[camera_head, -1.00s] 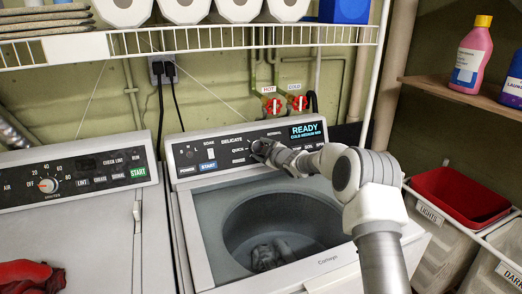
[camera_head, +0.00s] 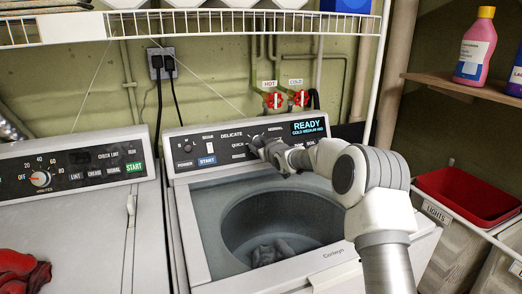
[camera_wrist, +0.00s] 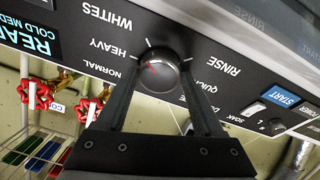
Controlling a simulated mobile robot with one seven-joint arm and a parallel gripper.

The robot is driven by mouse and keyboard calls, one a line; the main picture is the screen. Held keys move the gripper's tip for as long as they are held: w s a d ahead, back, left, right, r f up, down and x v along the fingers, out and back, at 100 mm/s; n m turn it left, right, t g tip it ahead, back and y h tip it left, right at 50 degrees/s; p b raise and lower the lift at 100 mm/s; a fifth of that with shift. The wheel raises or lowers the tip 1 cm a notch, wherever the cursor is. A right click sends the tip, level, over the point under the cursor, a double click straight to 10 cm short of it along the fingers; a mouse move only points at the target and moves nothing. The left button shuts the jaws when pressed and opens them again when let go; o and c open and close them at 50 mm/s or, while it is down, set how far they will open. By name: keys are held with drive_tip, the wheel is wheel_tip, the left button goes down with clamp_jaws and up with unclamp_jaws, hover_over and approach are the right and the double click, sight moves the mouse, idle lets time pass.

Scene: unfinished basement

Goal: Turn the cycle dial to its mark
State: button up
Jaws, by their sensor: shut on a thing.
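The cycle dial (camera_wrist: 164,76) is a dark round knob with a red pointer line on the washer's black control panel (camera_wrist: 235,75). In the wrist view its pointer slants up and left, toward the HEAVY side. White ticks and the words WHITES, HEAVY, NORMAL, RINSE and QUICK surround it. My gripper (camera_wrist: 160,70) is shut on the dial, one dark finger on each side. The washer display (camera_head: 309,127) reads READY. The exact target mark cannot be made out.
A wire shelf (camera_head: 200,24) hangs above; red valves (camera_head: 274,100) are behind. A red bin (camera_head: 467,197) is at right.

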drive_tip(key=shift+m+b, duration=0.3)
drive_tip(key=shift+m, duration=0.4)
drive_tip(key=o, duration=1.4)
drive_tip(key=shift+c, duration=0.2)
drive_tip(key=v, duration=1.7)
drive_tip(key=shift+s, duration=0.3)
drive_tip(key=shift+a+r, duration=0.1)
drive_tip(key=shift+a, duration=0.05)
